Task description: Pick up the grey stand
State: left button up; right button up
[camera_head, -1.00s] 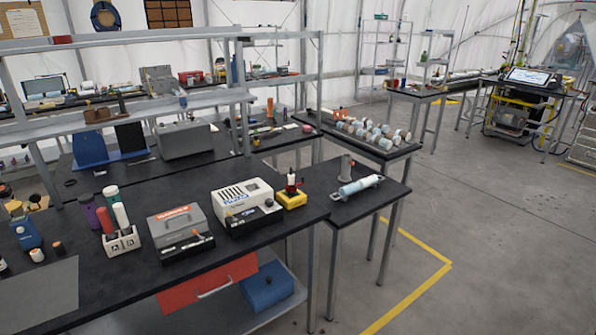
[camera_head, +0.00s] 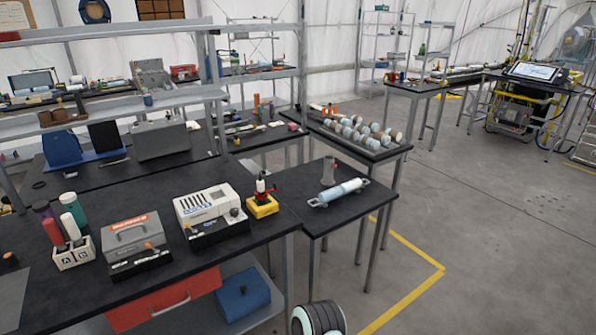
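A small grey upright cylinder on a wider foot, which looks like the grey stand (camera_head: 329,170), is on the small black side table (camera_head: 312,222). It stands near the table's back edge, just behind a white and light-blue cylinder with end handles (camera_head: 341,192). Nothing is holding it, and its foot is partly hidden by that cylinder. Neither of my grippers is in view. A rounded black and white part of my own arm shows at the bottom edge, below and in front of the side table.
The long black bench (camera_head: 150,200) at left carries a grey toolbox (camera_head: 135,242), a white device (camera_head: 210,208) and a yellow-based item (camera_head: 262,203). A rack of several cylinders (camera_head: 360,135) stands behind the side table. The floor to the right (camera_head: 490,220) is open.

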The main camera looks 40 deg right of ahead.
aim_at(328, 180)
jog(key=l+u, duration=0.3)
jog(key=l, duration=0.2)
jog(key=k+l+u, duration=0.1)
jog(key=l+u, duration=0.2)
jog(key=l, duration=0.2)
jog(key=k+l+u, duration=0.1)
jog(key=l, duration=0.25)
jog(key=k+l+u, duration=0.15)
jog(key=l, duration=0.2)
jog(key=k+l+u, duration=0.1)
jog(key=l, duration=0.25)
jog(key=k+l, duration=0.1)
jog(key=l, duration=0.25)
jog(key=k+l, duration=0.15)
jog(key=l, duration=0.2)
jog(key=k+l+u, duration=0.1)
jog(key=l, duration=0.2)
